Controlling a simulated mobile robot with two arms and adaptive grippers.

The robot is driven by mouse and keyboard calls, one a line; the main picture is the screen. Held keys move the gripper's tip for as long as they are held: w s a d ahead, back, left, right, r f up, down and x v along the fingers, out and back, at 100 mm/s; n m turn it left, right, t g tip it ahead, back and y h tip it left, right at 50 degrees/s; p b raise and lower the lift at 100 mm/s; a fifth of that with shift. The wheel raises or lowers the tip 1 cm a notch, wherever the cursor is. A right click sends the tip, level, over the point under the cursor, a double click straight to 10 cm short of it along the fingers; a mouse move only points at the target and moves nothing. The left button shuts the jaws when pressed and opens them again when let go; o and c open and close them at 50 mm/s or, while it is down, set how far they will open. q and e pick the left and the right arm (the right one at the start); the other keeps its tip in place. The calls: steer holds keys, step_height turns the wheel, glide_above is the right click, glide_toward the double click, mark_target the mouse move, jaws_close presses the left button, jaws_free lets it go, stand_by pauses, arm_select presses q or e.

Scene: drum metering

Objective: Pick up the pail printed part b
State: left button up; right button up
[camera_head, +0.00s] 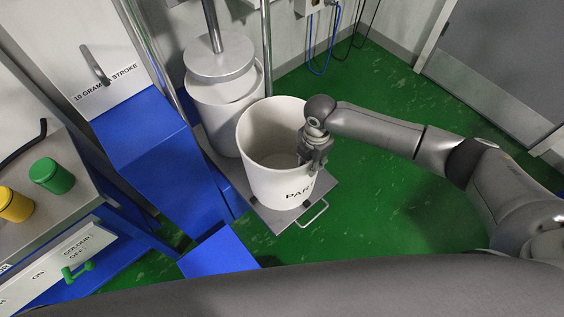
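A white open pail (262,172) stands on a grey metal plate with a wire handle (314,216). Its front shows black letters that read "PAR"; the rest of the print is out of sight around the right side. My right gripper (314,160) points down at the pail's right rim, with part of it overlapping the pail's opening. Whether its fingers are closed on the wall is not clear. The pail stands upright and looks empty. My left gripper is not in view.
A second white container (222,112) under a round grey plunger (218,58) stands just behind the pail. A blue machine housing (160,150) is to the left, beside a panel with green (52,176) and yellow (14,205) knobs. Green floor is clear to the right.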

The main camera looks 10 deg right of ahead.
steer(key=shift+f, duration=0.25)
stand_by(0.4)
jaws_close()
stand_by(0.5)
steer(key=shift+w+r, duration=0.1)
